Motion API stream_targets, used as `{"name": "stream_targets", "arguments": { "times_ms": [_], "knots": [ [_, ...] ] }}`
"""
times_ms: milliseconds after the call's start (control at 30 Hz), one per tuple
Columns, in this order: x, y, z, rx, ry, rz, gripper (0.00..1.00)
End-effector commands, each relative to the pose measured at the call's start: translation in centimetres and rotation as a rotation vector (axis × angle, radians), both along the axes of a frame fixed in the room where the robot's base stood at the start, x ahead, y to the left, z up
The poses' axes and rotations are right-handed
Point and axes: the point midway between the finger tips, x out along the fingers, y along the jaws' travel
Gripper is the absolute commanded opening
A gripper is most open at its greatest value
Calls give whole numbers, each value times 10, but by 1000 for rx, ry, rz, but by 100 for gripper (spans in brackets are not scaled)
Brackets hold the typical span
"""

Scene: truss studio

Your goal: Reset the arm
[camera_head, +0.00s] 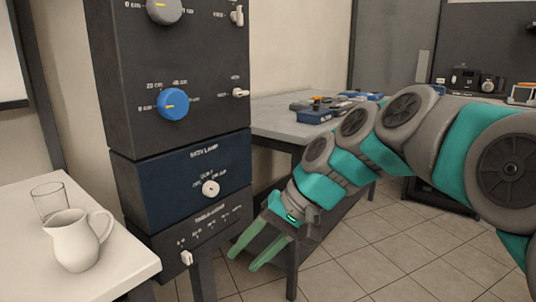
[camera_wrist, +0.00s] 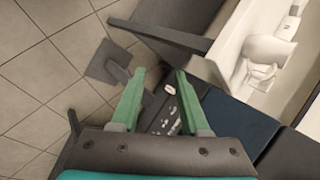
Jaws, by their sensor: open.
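My gripper (camera_head: 261,248) hangs at the end of my arm, in front of the lower part of a dark control stack. Its two green fingers are apart with nothing between them, and they point down and to the left. In the wrist view my gripper (camera_wrist: 160,100) also shows open, with the floor and the dark lower panel (camera_wrist: 172,118) beyond its fingers. The stack has a grey upper box (camera_head: 205,60), a blue middle panel (camera_head: 225,165) with a white knob (camera_head: 210,188), and a dark lower panel (camera_head: 225,222) with a small switch (camera_head: 187,258).
A white table (camera_head: 110,275) at left holds a pitcher (camera_head: 75,240) and a clear glass (camera_head: 47,202). A grey workbench (camera_head: 275,120) with tools (camera_head: 325,108) stands behind my arm. Dark equipment (camera_head: 465,78) is at the far right. Tiled floor (camera_head: 390,250) is open at lower right.

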Motion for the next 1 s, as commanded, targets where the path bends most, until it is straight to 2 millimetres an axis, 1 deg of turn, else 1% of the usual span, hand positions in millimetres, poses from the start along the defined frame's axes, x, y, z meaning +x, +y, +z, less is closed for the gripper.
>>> {"name": "stream_targets", "arguments": {
  "times_ms": [33, 167, 200, 267, 300, 400, 500, 600, 700, 1000],
  "knots": [
    [-22, -12, -19, -66, 8, 7, 45],
    [-71, -50, -68, -241, 26, 28, 45],
    [-88, -64, -83, -294, 35, 35, 45],
    [-112, -86, -104, -373, 52, 44, 45],
    [-128, -100, -115, -420, 62, 49, 45],
    [-163, -133, -141, -525, 90, 60, 45],
    [-190, -158, -158, -600, 114, 69, 45],
    [-208, -174, -169, -644, 136, 74, 45],
    [-216, -181, -173, -663, 142, 78, 45],
    [-216, -181, -173, -665, 143, 79, 45]
  ]
}}
